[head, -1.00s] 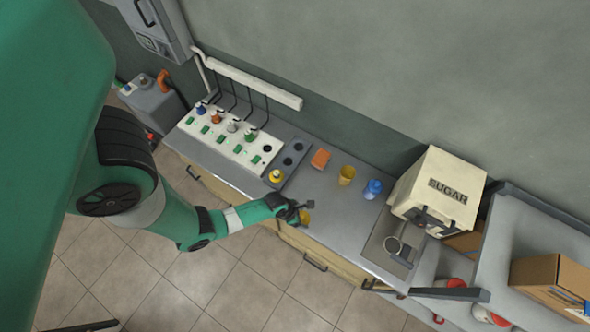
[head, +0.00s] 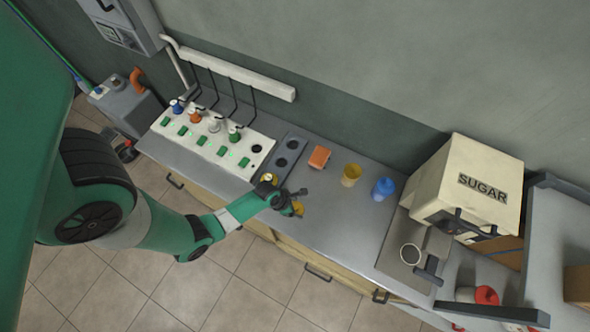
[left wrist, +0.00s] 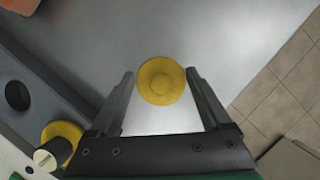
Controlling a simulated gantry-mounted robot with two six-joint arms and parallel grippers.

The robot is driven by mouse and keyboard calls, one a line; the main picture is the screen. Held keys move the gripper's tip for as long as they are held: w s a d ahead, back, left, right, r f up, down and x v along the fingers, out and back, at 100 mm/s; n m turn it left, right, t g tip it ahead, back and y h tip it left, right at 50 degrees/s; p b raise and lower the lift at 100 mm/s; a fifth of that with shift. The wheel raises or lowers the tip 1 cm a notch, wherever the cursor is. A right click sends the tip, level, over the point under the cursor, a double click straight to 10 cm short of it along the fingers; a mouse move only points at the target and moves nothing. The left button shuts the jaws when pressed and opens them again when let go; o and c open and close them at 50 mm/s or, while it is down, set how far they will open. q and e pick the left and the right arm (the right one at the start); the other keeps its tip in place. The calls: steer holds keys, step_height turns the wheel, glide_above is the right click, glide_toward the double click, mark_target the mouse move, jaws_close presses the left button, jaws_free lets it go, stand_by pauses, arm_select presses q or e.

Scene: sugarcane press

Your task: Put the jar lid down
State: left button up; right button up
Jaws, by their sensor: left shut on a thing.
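The jar lid, a round yellow disc (left wrist: 161,81), is between the fingertips of my left gripper (left wrist: 160,77) in the left wrist view, over the bare grey counter. My left gripper is shut on it. In the head view, the left gripper (head: 297,199) is near the counter's front edge, with the yellow lid (head: 298,209) partly hidden at its tip. I cannot tell whether the lid touches the counter. A yellow open cup or jar (head: 351,174) stands farther back to the right. My right gripper is not in view.
A dark rack with holes (head: 291,145) is left of the gripper, holding a yellow-topped item (left wrist: 62,140). The sugar machine (head: 465,185) is at right. Counter right of the gripper is clear.

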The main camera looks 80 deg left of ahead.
arm_select(q)
steer(key=shift+a+r, duration=0.1)
steer(key=o, duration=1.1)
steer(key=p+v, duration=1)
steer(key=v, duration=0.2)
steer(key=shift+p, duration=0.35)
